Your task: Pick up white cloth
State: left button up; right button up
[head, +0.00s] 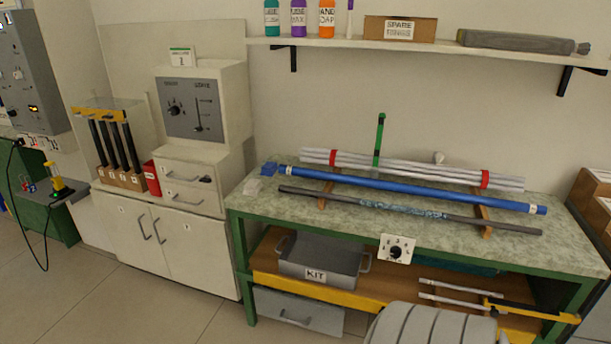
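A small, pale, flat thing (253,187), which looks like the folded white cloth, lies at the left end of the green-framed workbench top (262,210). It sits just left of the ends of the rods. It is small in the picture, so I cannot make out its folds. No gripper of mine can be made out in the head view, and nothing is seen touching the cloth.
A long blue rod (400,189), a dark grey rod (320,195) and a bundle of pale rods (400,170) lie on wooden supports. A grey KIT bin (318,258) stands on the lower shelf. A grey rounded form (430,328) blocks the bottom right.

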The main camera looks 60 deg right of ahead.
aim_at(253, 186)
jog(key=z, duration=1.6)
